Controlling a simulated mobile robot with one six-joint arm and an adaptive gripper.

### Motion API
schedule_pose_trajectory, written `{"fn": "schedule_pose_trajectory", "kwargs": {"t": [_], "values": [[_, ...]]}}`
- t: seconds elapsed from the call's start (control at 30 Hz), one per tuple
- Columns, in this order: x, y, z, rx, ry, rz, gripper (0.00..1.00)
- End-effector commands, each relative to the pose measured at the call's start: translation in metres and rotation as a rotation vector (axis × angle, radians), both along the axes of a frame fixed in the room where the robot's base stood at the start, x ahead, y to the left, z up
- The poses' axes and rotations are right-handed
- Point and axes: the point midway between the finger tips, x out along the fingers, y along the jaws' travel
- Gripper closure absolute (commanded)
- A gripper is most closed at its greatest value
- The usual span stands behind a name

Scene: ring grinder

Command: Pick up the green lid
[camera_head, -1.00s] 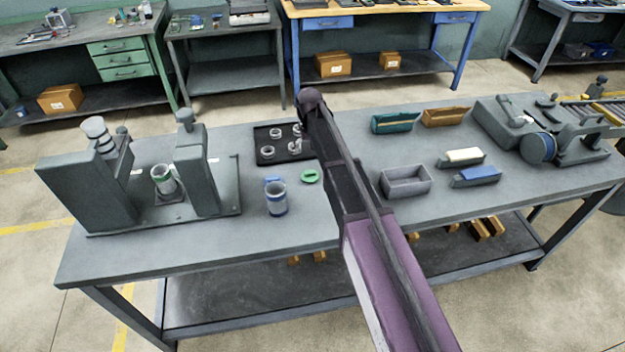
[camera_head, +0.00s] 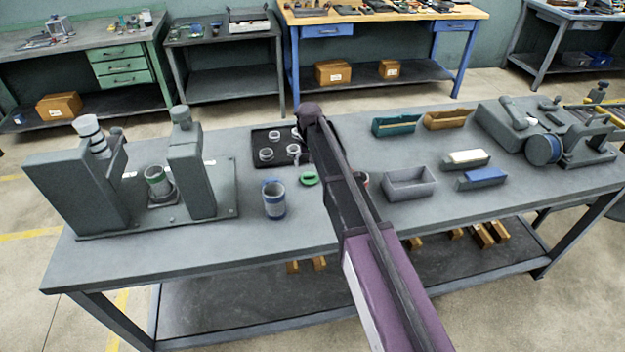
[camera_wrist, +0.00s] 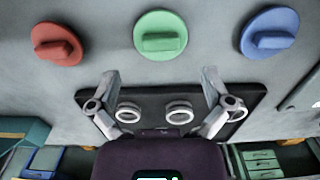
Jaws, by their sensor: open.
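The green lid (camera_head: 308,178) lies flat on the grey table, just left of my arm in the head view. In the wrist view the green lid (camera_wrist: 160,36) is a round disc with a raised bar grip, at top centre. My gripper (camera_wrist: 160,76) is open and empty, its two fingers spread apart. The lid shows beyond the fingertips, centred between them and apart from them. In the head view my arm hides most of the gripper.
A red lid (camera_wrist: 58,44) and a blue lid (camera_wrist: 269,32) flank the green one. A dark tray with rings (camera_wrist: 150,98) shows behind the fingers. A blue-banded cup (camera_head: 274,200) stands left of the green lid; a grey bin (camera_head: 408,184) is to the right.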

Motion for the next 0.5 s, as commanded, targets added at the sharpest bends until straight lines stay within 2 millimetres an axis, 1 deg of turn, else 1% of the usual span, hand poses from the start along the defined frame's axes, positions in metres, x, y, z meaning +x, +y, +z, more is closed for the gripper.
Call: {"fn": "schedule_pose_trajectory", "kwargs": {"t": [0.27,0.5], "values": [[0.000,0.000,-0.002,0.000,0.000,0.000,0.00],[0.000,0.000,-0.015,0.000,0.000,0.001,0.00]]}}
